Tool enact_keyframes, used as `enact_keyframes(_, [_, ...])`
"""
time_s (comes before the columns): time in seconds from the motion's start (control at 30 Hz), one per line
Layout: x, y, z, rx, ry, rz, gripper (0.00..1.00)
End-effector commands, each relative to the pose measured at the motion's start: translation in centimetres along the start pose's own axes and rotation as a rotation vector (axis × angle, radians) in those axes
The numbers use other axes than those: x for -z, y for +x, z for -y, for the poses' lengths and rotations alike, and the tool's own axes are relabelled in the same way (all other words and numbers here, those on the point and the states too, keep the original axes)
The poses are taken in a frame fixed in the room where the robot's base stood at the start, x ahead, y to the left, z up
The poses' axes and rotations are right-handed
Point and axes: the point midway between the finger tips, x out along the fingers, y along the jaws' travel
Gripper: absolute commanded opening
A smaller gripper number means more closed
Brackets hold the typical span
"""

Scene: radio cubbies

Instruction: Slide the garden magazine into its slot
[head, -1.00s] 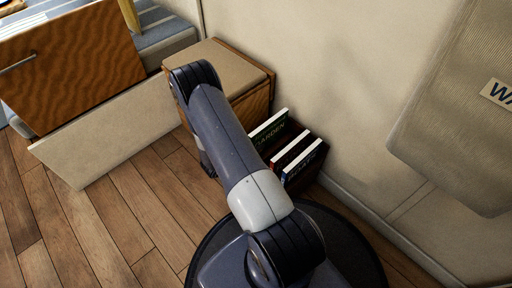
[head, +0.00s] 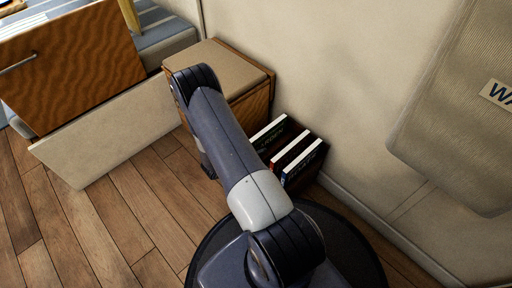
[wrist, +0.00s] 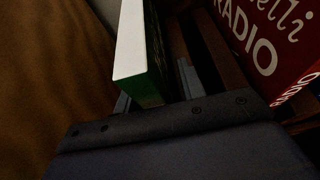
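The garden magazine (head: 270,134) is dark green with a white top edge. In the head view it stands upright at the back left of a row of magazines, its lower part hidden. In the wrist view the white-edged green magazine (wrist: 152,60) rises between the fingers of my gripper (wrist: 155,92). One finger is close against its left side; a dark gap shows between it and the right finger. The gripper looks open around it. In the head view my arm hides the gripper. The slot's floor is hidden.
A magazine with a dark red cover (head: 291,149) and a dark blue magazine (head: 304,161) stand beside it, close to the wall. A red RADIO cover (wrist: 262,45) is right of the gripper. A wooden cushioned box (head: 225,66) stands behind. Wood floor (head: 110,215) is clear at left.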

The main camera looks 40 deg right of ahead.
Motion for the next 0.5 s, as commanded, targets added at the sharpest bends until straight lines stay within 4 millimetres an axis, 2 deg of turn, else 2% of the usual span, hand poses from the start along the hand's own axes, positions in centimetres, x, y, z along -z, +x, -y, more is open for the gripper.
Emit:
enact_keyframes(0.23, [-0.2, -0.1, 0.0, 0.0, 0.001, 0.0, 0.38])
enact_keyframes(0.37, [-1.3, -0.5, -0.1, -0.001, 0.003, 0.001, 0.38])
enact_keyframes(0.5, [-1.5, -3.4, -0.1, -0.005, -0.003, 0.0, 0.38])
